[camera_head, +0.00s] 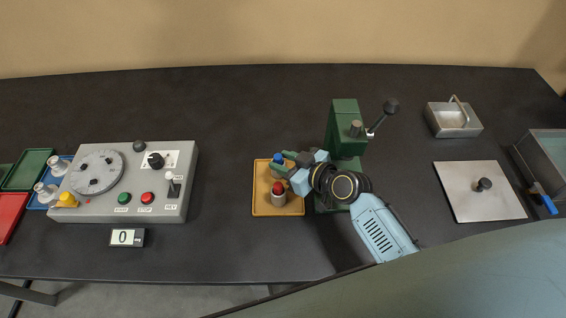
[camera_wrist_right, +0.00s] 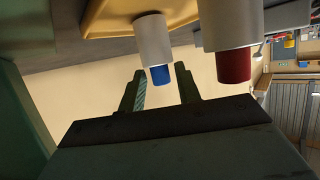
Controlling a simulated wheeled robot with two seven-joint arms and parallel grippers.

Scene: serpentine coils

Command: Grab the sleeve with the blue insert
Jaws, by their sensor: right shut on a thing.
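The sleeve with the blue insert (camera_head: 278,158) stands at the back of the orange tray (camera_head: 257,200) in the head view, its body mostly hidden by my gripper. In the wrist view its grey sleeve (camera_wrist_right: 153,42) and blue insert (camera_wrist_right: 160,75) show between the finger tips. My right gripper (camera_head: 284,163) reaches in from the right and is shut on this sleeve. A second grey sleeve with a red insert (camera_head: 278,188) stands in front of it in the tray; it also shows in the wrist view (camera_wrist_right: 233,65). My left gripper is not in view.
A green press (camera_head: 343,125) with a lever stands just behind my right wrist. A grey control box (camera_head: 125,185) with a dial is at the left, near red, green and blue trays. A metal plate (camera_head: 480,190) lies at the right. Table between box and tray is clear.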

